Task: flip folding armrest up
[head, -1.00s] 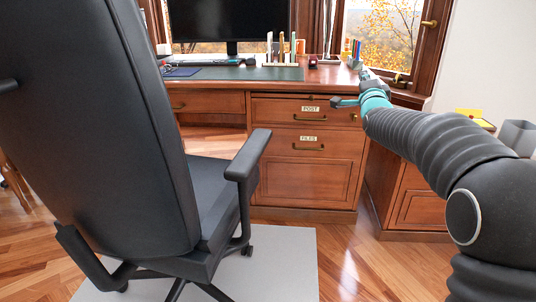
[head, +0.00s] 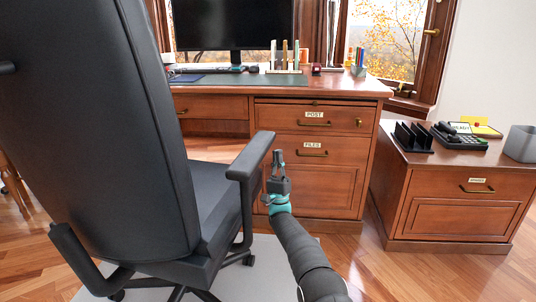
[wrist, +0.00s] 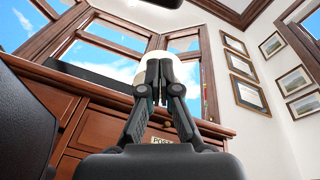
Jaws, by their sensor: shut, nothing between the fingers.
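A black office chair (head: 85,130) stands at the left in the head view, its back towards me. Its right folding armrest (head: 251,156) lies level, on a post rising from beside the seat. A dark shape at that view's left edge may be part of the chair.
A wooden desk (head: 335,88) with drawers stands behind the armrest, bearing a monitor (head: 231,24). A low cabinet (head: 455,203) with a phone (head: 459,138) and a black file rack (head: 412,137) stands at the right. Wooden floor (head: 365,265) is clear at the lower right.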

